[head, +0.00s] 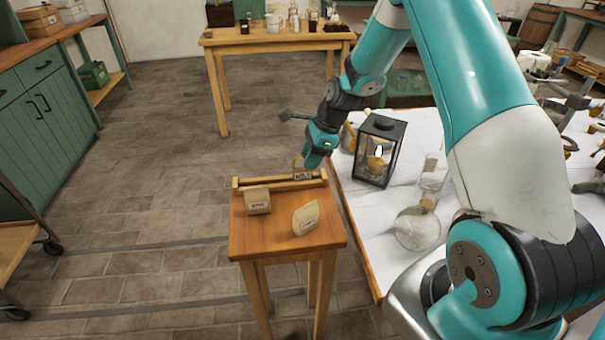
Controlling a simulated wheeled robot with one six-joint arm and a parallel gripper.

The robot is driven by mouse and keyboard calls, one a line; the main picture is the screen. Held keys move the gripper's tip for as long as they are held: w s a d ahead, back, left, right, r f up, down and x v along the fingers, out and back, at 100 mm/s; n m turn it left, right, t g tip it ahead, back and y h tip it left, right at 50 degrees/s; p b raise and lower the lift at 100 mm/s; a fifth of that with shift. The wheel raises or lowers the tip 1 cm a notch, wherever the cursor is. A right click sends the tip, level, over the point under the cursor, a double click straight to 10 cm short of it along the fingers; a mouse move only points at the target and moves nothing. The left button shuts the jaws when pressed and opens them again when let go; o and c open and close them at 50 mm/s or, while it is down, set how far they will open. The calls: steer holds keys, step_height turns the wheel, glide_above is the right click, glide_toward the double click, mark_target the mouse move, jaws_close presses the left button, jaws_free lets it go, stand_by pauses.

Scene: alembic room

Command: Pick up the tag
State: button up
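A small tag (303,176) with dark lettering shows at the back of a small wooden side table (255,235), by a low wooden rail. My gripper (312,164) is just above and close to this tag, at the back right of the table. Its fingers are small and partly hidden here, so I cannot tell whether they are open or touch the tag. Two pale labelled pieces lie on the tabletop: a squarish one (257,200) at the left and a tilted one (305,219) at the front right.
A white-topped bench (360,210) stands at the right with a black lantern (380,150) and a round glass flask (417,228) near its edge. Another wooden table (270,42) with several items stands at the back.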

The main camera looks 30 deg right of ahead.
steer(key=x, duration=0.3)
steer(key=shift+a+f, duration=0.15)
steer(key=shift+f, duration=0.1)
steer(key=shift+c, duration=0.2)
jaws_close()
steer(key=shift+r, duration=0.15)
step_height(320, 180, up, 20)
